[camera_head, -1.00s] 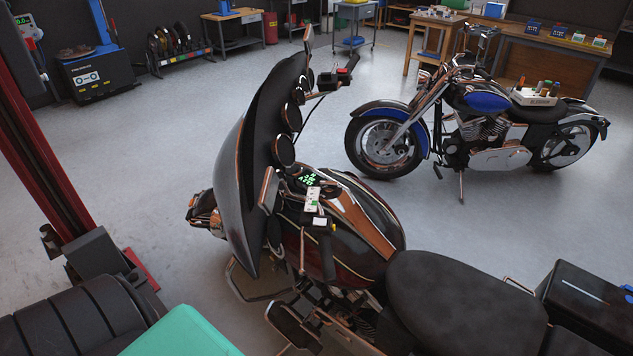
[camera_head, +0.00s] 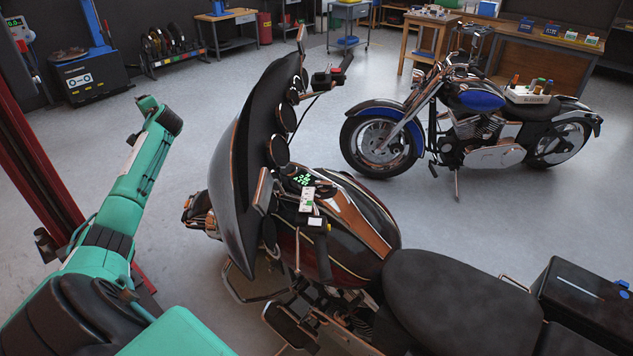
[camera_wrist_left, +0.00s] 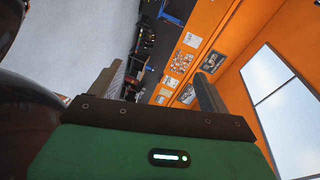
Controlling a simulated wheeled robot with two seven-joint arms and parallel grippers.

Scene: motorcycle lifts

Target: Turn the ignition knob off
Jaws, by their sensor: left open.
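The near black motorcycle (camera_head: 352,225) stands in the middle of the head view, with its tall dark fairing (camera_head: 240,170) on the left. Its console has a green-lit display (camera_head: 301,181) and a white tag with coloured marks (camera_head: 307,198). I cannot make out the ignition knob at this size. My left arm reaches up on the left of the fairing, apart from it; its fingers are not discernible there. In the left wrist view my left gripper (camera_wrist_left: 158,90) is open, with nothing between its fingers. My right gripper is not in view.
A blue and chrome motorcycle (camera_head: 470,125) stands behind, with a small box of tools on its seat. A red post (camera_head: 35,170) rises at the left. A glossy dark surface (camera_wrist_left: 25,125) lies close at the left of the wrist view. Open floor lies between the motorcycles and benches.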

